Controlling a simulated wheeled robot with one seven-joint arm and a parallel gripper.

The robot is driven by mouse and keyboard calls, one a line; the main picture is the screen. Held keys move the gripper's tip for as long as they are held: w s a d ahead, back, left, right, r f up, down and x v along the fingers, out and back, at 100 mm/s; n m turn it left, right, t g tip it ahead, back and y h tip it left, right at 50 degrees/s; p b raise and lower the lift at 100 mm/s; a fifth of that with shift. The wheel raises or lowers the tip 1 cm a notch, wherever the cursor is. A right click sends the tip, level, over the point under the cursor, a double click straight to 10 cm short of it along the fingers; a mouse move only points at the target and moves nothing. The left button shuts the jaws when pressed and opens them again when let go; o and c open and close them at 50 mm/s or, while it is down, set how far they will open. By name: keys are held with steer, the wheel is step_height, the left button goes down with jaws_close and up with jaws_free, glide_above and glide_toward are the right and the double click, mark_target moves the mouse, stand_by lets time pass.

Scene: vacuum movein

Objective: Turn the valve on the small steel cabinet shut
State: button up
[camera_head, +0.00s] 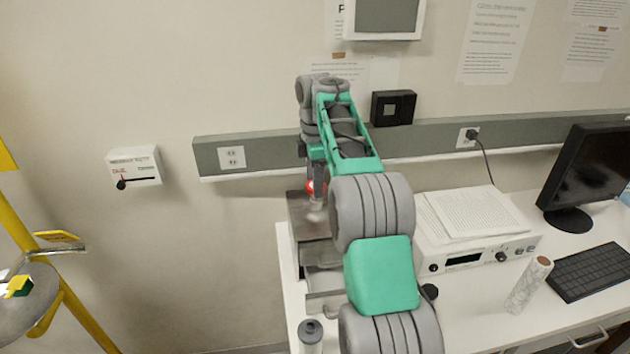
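The small steel cabinet (298,214) stands at the left end of the white desk, against the wall. A small red part (310,187), probably its valve handle, shows above the cabinet top. My gripper (316,192) is at the far end of my green and grey arm, pointing down right at this red part. Its fingers are small, blurred and partly hidden, so I cannot tell whether they are open, closed or touching the red part. My arm covers the cabinet's right side.
A white instrument (470,258) with papers (478,212) on top stands right of my arm. A paper-like roll (528,285), monitor (588,172) and keyboard (592,271) are further right. A dark-topped cylinder (311,336) stands at the desk's front left.

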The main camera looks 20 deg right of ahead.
steer(key=c, duration=0.9)
